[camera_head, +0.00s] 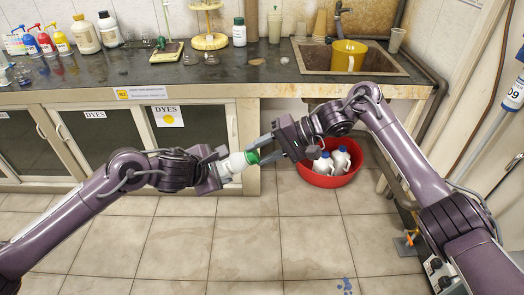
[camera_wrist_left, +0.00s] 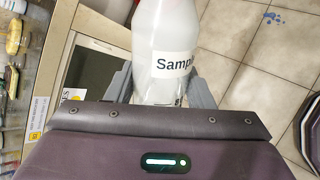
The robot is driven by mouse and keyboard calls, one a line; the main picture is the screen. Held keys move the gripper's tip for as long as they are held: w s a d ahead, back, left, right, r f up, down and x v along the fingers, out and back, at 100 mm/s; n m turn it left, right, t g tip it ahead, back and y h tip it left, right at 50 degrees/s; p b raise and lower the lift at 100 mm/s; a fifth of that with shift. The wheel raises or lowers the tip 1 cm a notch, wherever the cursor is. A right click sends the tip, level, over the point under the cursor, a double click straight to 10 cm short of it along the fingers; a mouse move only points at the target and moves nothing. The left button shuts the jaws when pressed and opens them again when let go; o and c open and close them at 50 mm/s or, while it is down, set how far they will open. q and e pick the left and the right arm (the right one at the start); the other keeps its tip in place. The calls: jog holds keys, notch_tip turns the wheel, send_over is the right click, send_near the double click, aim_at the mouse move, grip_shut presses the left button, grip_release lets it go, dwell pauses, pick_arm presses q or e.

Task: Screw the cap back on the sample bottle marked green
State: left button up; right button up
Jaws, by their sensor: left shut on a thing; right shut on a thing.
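The sample bottle (camera_head: 235,163) is white, with a green part (camera_head: 252,157) at its top end. It lies tilted nearly sideways in the air, its top toward the right. My left gripper (camera_head: 220,168) is shut around the bottle's lower body. In the left wrist view the bottle (camera_wrist_left: 168,30) carries a label starting "Samp", between the fingers of my left gripper (camera_wrist_left: 160,88). My right gripper (camera_head: 267,150) is at the green end, shut on what appears to be the green cap. Its fingers partly hide the cap, and I cannot tell how far it is threaded.
The bench (camera_head: 240,72) runs behind, with bottles, a yellow stand (camera_head: 209,41) and a sink holding a yellow jug (camera_head: 348,56). A red basin (camera_head: 330,179) with white bottles stands on the floor behind my right arm. The tiled floor in front is mostly free.

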jog(key=o, duration=0.9)
jog(key=n, duration=0.3)
jog(key=shift+n, duration=0.3)
jog(key=n, duration=0.4)
jog(key=shift+n, duration=0.4)
jog(key=n, duration=0.4)
jog(key=shift+n, duration=0.3)
jog(key=n, duration=0.4)
